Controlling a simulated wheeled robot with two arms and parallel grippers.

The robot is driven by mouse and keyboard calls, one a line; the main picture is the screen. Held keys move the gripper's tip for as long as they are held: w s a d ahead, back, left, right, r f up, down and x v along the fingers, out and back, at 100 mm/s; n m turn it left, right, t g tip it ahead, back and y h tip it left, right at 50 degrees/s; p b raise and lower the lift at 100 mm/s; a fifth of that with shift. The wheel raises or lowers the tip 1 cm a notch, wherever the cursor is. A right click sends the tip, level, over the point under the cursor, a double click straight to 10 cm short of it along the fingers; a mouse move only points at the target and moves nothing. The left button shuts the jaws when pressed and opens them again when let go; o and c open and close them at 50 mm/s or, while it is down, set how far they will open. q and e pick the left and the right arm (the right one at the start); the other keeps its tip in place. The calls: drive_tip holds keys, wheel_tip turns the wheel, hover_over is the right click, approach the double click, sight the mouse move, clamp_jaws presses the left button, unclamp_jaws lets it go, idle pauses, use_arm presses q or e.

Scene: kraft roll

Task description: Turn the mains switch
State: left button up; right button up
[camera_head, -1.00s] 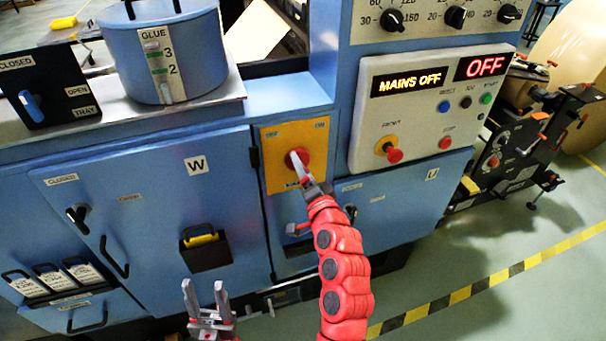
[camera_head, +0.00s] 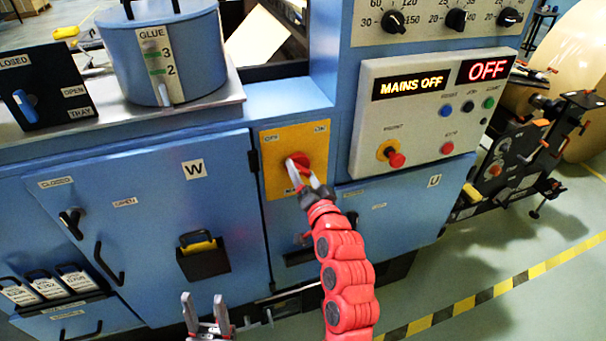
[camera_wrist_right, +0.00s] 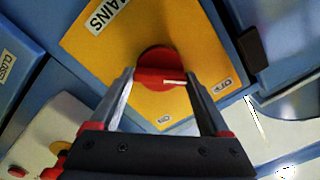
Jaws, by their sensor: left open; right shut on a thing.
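The mains switch (camera_head: 298,161) is a red rotary knob on a yellow plate (camera_head: 275,180) with OFF at upper left and ON at upper right. It also shows in the right wrist view (camera_wrist_right: 160,66), with a white mark on its grip bar pointing roughly to the OFF label side. My right gripper (camera_head: 306,172) is at the knob from below, shut on its grip bar; in the right wrist view its fingers (camera_wrist_right: 163,88) lie on both sides of it. The display (camera_head: 412,86) reads MAINS OFF. My left gripper (camera_head: 205,312) is open and empty, low in front of the cabinet.
A control panel (camera_head: 420,140) with a red emergency-type button (camera_head: 396,159) is right of the switch. A cabinet door (camera_head: 150,215) with a black handle is left. A glue pot (camera_head: 165,55) stands above. Yellow-black floor tape (camera_head: 480,289) crosses open floor at right.

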drive_tip(key=shift+f, duration=0.15)
drive_tip(key=o, duration=1.2)
drive_tip(key=p+v, duration=0.8)
drive_tip(key=v, duration=0.9)
drive_tip(key=shift+s, duration=0.2)
